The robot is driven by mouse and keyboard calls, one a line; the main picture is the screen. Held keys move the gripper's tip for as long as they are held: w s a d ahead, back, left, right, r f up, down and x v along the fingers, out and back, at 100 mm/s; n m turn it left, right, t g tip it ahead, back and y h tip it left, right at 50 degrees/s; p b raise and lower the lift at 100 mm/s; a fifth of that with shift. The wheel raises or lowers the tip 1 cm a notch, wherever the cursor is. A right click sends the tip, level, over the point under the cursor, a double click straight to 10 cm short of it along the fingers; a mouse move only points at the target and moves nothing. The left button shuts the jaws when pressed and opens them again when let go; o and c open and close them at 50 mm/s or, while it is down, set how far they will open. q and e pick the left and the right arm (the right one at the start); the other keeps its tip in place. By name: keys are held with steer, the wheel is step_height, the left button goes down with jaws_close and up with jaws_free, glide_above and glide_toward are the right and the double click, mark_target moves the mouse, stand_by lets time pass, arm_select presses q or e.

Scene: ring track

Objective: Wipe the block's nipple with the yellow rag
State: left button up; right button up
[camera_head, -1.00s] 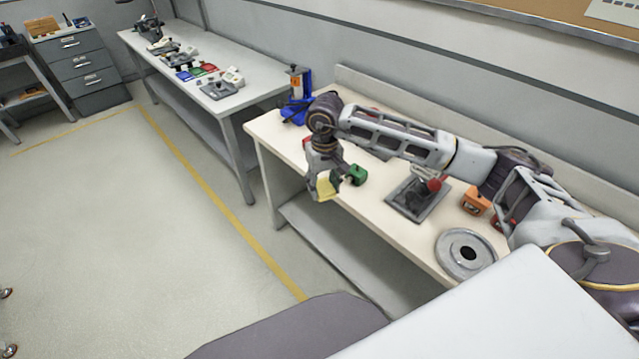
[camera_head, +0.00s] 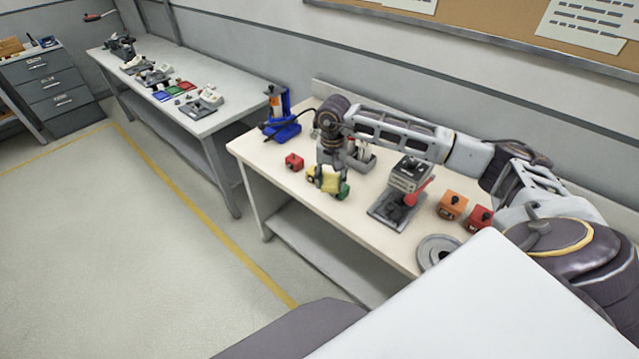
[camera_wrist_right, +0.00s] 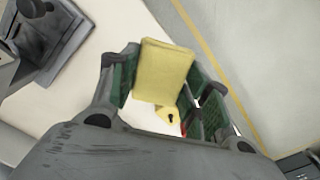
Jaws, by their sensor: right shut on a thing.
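My right gripper (camera_head: 328,184) is shut on the folded yellow rag (camera_head: 331,180) and holds it low over the bench. In the right wrist view the rag (camera_wrist_right: 163,70) sits between the two green-padded fingers. A yellow block (camera_wrist_right: 167,116) with a dark nipple shows just past the rag's lower edge; the rag hides part of it. In the head view this block (camera_head: 311,172) is to the left of the rag. I cannot tell whether rag and block touch. My left gripper is not in view.
A red block (camera_head: 293,161) stands to the left on the bench (camera_head: 262,152). A grey fixture with a red lever (camera_head: 413,193), an orange block (camera_head: 452,205), another red block (camera_head: 478,218) and a round grey disc (camera_head: 437,251) are to the right. A blue holder (camera_head: 281,130) stands behind.

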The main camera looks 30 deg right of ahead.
mark_target(337, 176)
steer(key=d+m, duration=0.1)
steer(key=m, duration=0.1)
steer(key=d+r+m+p, duration=0.1)
steer(key=shift+w+d+r, duration=0.1)
steer(key=shift+w+d, duration=0.2)
steer(key=shift+d, duration=0.05)
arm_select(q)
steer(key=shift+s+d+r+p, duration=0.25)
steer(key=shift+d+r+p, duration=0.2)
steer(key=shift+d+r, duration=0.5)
arm_select(e)
steer(key=shift+w+d+r+m, duration=0.3)
steer(key=shift+d+m, duration=0.45)
steer(key=shift+m, duration=1.35)
steer(key=shift+w+d+r+m, duration=0.3)
steer(key=shift+d+m, duration=0.4)
steer(key=shift+m, duration=1.4)
steer(key=shift+w+d+r+m, duration=0.15)
steer(key=shift+w+d+m, duration=0.45)
steer(key=shift+m, duration=1.5)
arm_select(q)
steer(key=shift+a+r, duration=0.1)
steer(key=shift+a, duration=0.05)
arm_select(e)
steer(key=shift+s+d, duration=0.15)
steer(key=shift+s, duration=0.05)
steer(key=shift+f, duration=0.1)
